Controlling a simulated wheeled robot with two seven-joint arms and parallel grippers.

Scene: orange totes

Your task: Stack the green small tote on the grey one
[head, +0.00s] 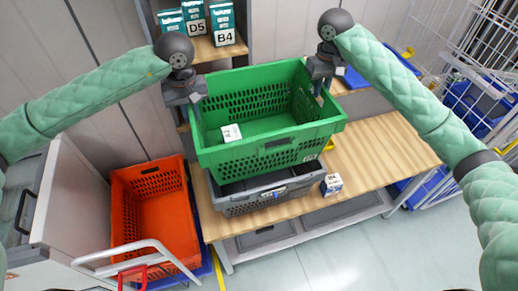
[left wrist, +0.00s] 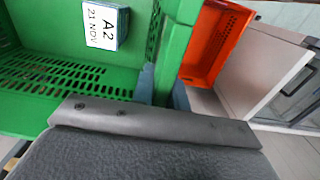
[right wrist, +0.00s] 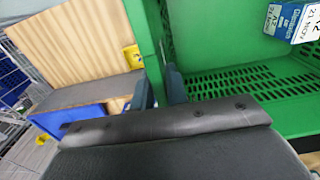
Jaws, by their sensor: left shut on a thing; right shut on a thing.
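The green tote (head: 268,160) is held up between my two grippers, above the grey tote (head: 262,194) on the wooden bench. It hides most of the grey tote's inside, and I cannot tell whether the two touch. My left gripper (head: 194,108) is shut on the green tote's left wall; the left wrist view shows the fingers at the wall (left wrist: 160,85). My right gripper (head: 318,84) is shut on its right wall, which also shows in the right wrist view (right wrist: 150,50).
An orange tote (head: 155,215) stands at the left by a white trolley rail (head: 140,250). A small white box (head: 332,184) sits on the bench (head: 380,150) right of the grey tote. Shelves with teal packs (head: 222,22) are behind. A wire cage (head: 470,60) stands at the right.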

